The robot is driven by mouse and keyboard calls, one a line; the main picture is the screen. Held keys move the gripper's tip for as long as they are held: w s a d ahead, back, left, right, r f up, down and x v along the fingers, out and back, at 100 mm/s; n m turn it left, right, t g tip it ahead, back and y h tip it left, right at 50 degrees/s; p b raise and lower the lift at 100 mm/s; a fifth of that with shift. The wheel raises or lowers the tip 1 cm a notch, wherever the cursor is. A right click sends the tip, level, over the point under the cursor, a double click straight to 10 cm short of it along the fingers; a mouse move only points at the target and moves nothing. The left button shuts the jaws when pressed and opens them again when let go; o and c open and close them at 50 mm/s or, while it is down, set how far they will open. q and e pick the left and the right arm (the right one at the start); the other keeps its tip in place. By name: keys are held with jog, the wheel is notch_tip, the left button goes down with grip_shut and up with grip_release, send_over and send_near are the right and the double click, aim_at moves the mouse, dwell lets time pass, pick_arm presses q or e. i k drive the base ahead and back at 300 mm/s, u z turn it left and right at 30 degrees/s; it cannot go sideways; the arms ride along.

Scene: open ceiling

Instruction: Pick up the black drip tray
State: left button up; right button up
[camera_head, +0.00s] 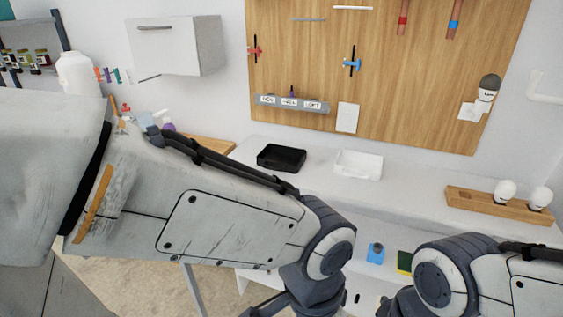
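The black drip tray (269,164) is a shallow, open, rectangular tray lying on the white counter, left of a similar white tray (358,175). My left arm crosses the picture from the left, below the black tray. Dark parts at its end, around my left gripper (290,302), are cut off by the bottom edge; no fingers show clearly. My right arm comes in from the lower right, and its dark end, around my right gripper (398,303), is also cut off. Both ends appear lower in the picture than the black tray, and neither touches it.
A wooden holder (478,205) with white bulb-shaped items stands on the counter at right. A wooden pegboard (400,90) hangs behind. A blue bottle (376,253) and a green-yellow item (404,262) sit lower, between my arms. Bare counter lies right of the white tray.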

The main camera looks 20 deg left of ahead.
aim_at(280, 157)
jog(key=k, duration=0.6)
jog(key=u, duration=0.7)
jog(key=i, duration=0.7)
jog(key=u, duration=0.75)
jog(key=i, duration=0.85)
jog(key=z, duration=0.7)
jog(key=i, duration=0.85)
jog(key=z, duration=0.75)
